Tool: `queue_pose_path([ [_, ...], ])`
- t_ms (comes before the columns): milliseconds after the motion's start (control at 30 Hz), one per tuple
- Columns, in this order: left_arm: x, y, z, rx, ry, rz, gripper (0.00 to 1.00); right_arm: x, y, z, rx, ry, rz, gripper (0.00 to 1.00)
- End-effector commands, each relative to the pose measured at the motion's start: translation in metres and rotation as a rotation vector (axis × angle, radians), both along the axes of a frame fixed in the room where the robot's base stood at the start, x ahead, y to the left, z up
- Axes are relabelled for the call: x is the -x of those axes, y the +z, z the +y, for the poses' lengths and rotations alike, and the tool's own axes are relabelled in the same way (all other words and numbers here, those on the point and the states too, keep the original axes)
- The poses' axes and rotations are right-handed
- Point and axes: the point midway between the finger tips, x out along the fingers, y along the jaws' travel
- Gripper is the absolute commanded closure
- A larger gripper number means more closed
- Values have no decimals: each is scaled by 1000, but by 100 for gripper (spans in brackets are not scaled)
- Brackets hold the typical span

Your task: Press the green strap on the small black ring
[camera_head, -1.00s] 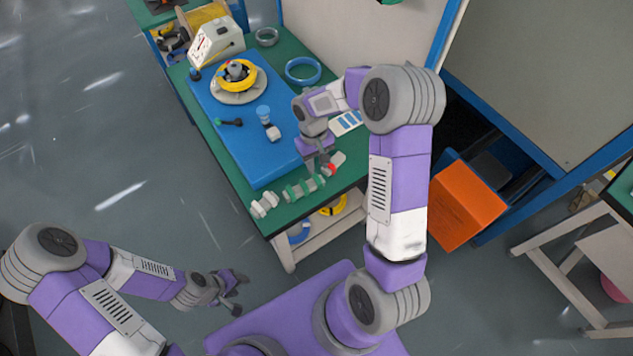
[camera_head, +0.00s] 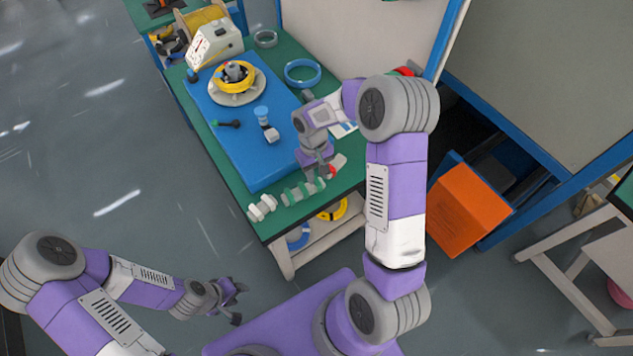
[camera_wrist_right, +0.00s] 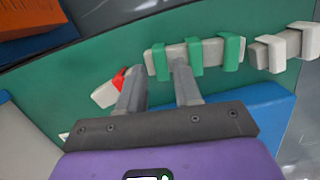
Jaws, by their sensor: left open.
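Several green straps (camera_wrist_right: 194,56) sit on a beige bar on the table; the bar also shows in the head view (camera_head: 303,190). My right gripper (camera_wrist_right: 157,74) is open above it, its fingers apart. The leftmost strap lies between the fingertips in the wrist view; I cannot tell whether they touch it. In the head view the right gripper (camera_head: 319,171) is at the bar's right end. My left gripper (camera_head: 236,302) is open and empty, low at the left, away from the table. I cannot pick out the small black ring.
A bar with a red strap (camera_wrist_right: 110,88) lies beside the right gripper, and white straps (camera_head: 262,208) are on the other side. An orange bin (camera_head: 466,210) stands right of the table.

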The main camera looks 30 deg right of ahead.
Motion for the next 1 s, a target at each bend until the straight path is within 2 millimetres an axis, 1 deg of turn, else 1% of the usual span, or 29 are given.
queue_pose_path([
  [1000,0,-19,0,0,0,0,57,0,-26,0,0,0,0,66],
])
